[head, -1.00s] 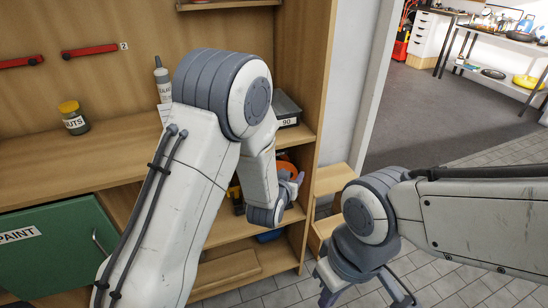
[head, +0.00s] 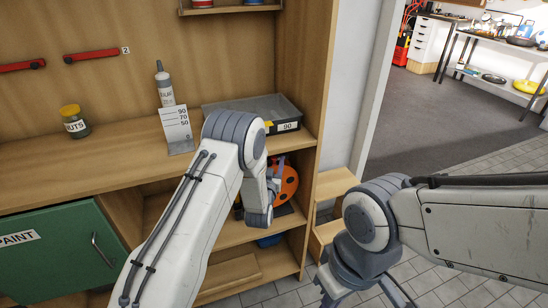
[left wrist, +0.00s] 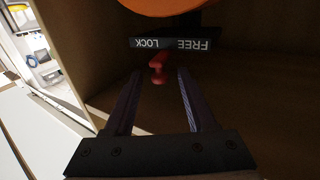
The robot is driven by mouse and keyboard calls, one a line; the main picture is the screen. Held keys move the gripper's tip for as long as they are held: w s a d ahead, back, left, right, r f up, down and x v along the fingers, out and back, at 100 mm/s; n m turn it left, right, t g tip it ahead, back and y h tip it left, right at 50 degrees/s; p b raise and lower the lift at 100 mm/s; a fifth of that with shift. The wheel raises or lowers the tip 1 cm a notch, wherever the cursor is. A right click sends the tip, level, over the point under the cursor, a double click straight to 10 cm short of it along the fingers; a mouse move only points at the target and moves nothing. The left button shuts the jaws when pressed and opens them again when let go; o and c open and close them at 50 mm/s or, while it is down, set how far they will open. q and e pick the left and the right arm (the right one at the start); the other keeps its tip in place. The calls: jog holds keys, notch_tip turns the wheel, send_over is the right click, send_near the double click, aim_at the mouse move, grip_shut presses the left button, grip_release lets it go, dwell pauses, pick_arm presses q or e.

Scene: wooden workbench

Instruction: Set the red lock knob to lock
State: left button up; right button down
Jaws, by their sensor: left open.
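The red lock knob (left wrist: 158,67) shows in the left wrist view, below a dark label strip (left wrist: 176,44) marked LOCK on the left and FREE on the right, the lettering upside down. My left gripper (left wrist: 159,76) is open, its two dark fingers on either side of the knob, with gaps visible. An orange disc with dark spots (head: 288,184) stands in the shelf bay; its edge (left wrist: 170,6) tops the wrist view. In the head view my left gripper (head: 275,177) is partly hidden by my arm, and the knob is hidden. My right gripper (head: 362,296) is open and empty over the floor.
The bay's wooden side panel (head: 313,130) stands close right of my left gripper. On the benchtop are a grey tray (head: 240,109), a number card (head: 177,127), a bottle (head: 163,85) and a NUTS jar (head: 74,122). A wooden step (head: 335,182) stands right of the bench.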

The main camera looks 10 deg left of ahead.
pick_arm(q)
jog(key=shift+w, duration=1)
grip_shut()
jog(key=shift+d+f+n+y+b, duration=0.15)
jog(key=shift+d+n+y+b, duration=0.2)
jog(key=shift+y+b, duration=0.25)
jog(key=shift+w+d+n+y+b, duration=0.15)
jog(key=shift+n+y+b, duration=0.6)
jog(key=shift+y, duration=0.55)
